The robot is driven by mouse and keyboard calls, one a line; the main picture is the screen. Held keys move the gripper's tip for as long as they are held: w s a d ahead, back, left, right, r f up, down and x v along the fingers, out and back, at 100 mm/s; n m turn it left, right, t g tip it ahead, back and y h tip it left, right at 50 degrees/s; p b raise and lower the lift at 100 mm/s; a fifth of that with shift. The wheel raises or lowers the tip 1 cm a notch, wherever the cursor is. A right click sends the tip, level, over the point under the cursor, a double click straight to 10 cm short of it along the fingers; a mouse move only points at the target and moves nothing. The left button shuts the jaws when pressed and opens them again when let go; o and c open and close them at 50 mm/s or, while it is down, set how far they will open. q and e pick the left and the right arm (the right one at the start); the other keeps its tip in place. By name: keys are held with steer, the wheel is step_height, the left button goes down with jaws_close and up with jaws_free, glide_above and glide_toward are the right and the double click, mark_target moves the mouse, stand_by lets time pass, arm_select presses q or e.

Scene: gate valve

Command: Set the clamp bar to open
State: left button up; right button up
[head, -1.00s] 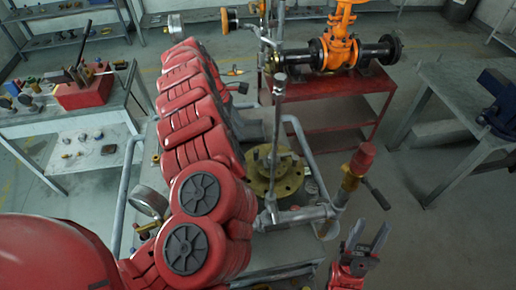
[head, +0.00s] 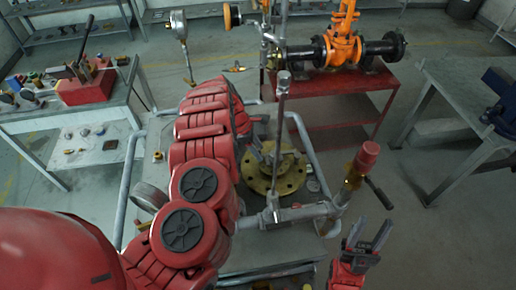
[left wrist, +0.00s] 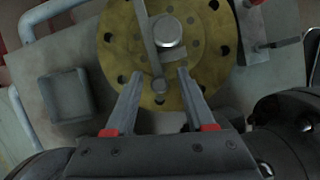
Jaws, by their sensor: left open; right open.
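The brass flange (head: 262,186) sits on the bench fixture, with a ring of holes. In the left wrist view the same flange (left wrist: 118,45) fills the upper middle. In the head view my left gripper (head: 262,153) is at the flange's far left side, partly hidden. My right gripper (head: 369,232) is open and empty, front right.
Tube rails (head: 303,140) edge the fixture. An orange valve (head: 342,46) rests on a red stand behind. A square grey tray (left wrist: 66,96) lies left in the wrist view.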

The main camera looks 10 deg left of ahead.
arm_select(q)
jaws_close()
stand_by(0.3)
stand_by(1.2)
